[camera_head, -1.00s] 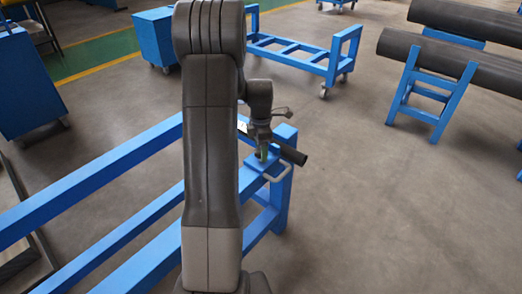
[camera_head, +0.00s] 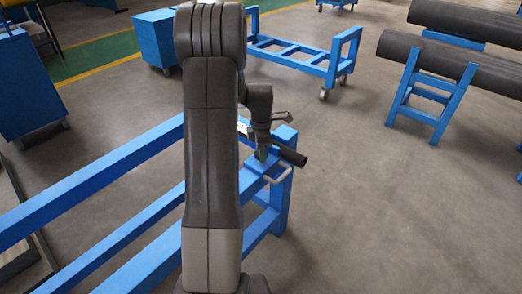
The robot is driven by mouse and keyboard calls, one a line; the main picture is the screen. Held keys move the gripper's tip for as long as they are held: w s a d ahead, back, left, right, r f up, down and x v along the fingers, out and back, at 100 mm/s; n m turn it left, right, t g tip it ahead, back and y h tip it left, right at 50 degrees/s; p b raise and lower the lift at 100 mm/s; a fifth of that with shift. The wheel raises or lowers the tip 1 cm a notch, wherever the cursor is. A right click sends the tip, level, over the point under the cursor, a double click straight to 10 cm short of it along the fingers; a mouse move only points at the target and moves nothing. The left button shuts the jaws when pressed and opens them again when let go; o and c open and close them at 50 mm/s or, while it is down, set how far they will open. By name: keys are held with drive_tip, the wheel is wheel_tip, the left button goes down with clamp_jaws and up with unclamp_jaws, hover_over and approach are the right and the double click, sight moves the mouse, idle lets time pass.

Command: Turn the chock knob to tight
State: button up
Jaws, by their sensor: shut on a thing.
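A small greenish patch shows at the fingertips. A dark pipe (camera_head: 292,156) sticks out to the right just behind the gripper. A pale bent handle (camera_head: 281,174) is fixed to the frame's end below it. I cannot read the knob's angle or any marking.
My arm blocks the middle of the view. A blue cart (camera_head: 290,60) stands behind, and a blue cabinet (camera_head: 154,40) is at the back left. Large dark pipes (camera_head: 450,62) rest on blue stands at the right.

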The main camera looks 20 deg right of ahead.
drive_tip(key=m+p, duration=0.1)
drive_tip(key=m, duration=0.5)
drive_tip(key=shift+p, duration=0.35)
drive_tip(key=m, duration=0.4)
drive_tip(key=shift+p, duration=0.3)
drive_tip(key=m, duration=0.3)
drive_tip(key=shift+m, duration=0.4)
drive_tip(key=m+p, duration=0.1)
drive_tip(key=m, duration=1.1)
drive_tip(key=shift+m, duration=0.4)
drive_tip(key=o, duration=1)
drive_tip(key=shift+c, duration=0.2)
